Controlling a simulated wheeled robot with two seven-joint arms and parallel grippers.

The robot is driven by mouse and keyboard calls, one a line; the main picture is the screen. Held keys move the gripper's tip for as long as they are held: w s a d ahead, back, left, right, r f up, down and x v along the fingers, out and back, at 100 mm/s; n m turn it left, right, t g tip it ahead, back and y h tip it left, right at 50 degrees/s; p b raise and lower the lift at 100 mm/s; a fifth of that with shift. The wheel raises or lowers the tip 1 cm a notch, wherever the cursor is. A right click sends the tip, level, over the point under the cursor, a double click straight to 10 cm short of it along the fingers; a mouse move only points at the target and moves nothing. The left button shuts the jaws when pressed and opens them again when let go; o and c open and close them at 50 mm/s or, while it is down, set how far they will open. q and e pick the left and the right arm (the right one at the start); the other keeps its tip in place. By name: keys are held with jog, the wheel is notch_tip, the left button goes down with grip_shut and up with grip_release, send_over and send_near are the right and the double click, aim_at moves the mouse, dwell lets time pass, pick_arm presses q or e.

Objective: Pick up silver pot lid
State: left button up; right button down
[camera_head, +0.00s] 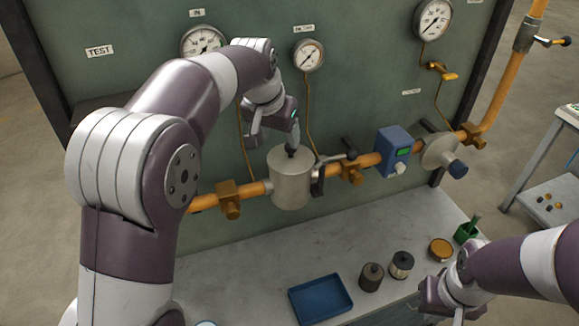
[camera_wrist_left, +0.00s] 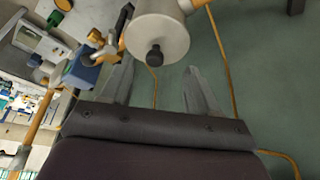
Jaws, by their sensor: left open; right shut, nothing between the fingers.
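The silver pot (camera_head: 290,182) is set in the orange pipe line in front of the green panel. Its silver lid (camera_wrist_left: 172,42) has a black knob (camera_wrist_left: 155,55) and sits on top of the pot. My left gripper (camera_head: 292,143) is above the lid, pointing down at the knob. In the left wrist view my left gripper (camera_wrist_left: 158,68) is open, with the knob just beyond and between its fingertips and nothing held. My right gripper (camera_head: 440,303) is low at the right, over the bench, shut and empty.
A blue box (camera_head: 393,147) and a round metal fitting (camera_head: 440,152) sit along the pipe to the right. The bench (camera_head: 240,275) carries a blue tray (camera_head: 321,299), two small dark-topped canisters (camera_head: 371,277), an orange-topped tin (camera_head: 440,250) and a green holder (camera_head: 466,232).

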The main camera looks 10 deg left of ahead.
aim_at(288, 147)
pick_arm(q)
jog(key=w+d+f, duration=0.1)
jog(key=w+f, duration=0.1)
jog(key=shift+w+d+f+p, duration=0.15)
jog(key=shift+w+d+p, duration=0.2)
jog(key=shift+p, duration=0.05)
jog(key=shift+w+d+f+p, duration=0.15)
jog(key=shift+w+f+p, duration=0.4)
jog(key=shift+p, duration=0.1)
jog(key=shift+w+a+f+p, duration=0.15)
jog(key=shift+f+p, duration=0.1)
jog(key=shift+f, duration=0.35)
jog(key=shift+a+f+p, duration=0.15)
jog(key=shift+f+p, duration=0.1)
jog(key=shift+f, duration=0.35)
jog(key=shift+a+f, duration=0.15)
jog(key=shift+f, duration=0.15)
jog(key=shift+w+f, duration=0.1)
jog(key=shift+f, duration=0.05)
jog(key=shift+w+d, duration=0.15)
jog(key=shift+d, duration=0.15)
jog(key=c, duration=0.9)
jog(key=shift+a, duration=0.1)
grip_shut()
jog(key=shift+a, duration=0.1)
pick_arm(e)
jog(key=r, duration=0.2)
jog(key=w+d+r, duration=0.1)
jog(key=shift+w, duration=0.1)
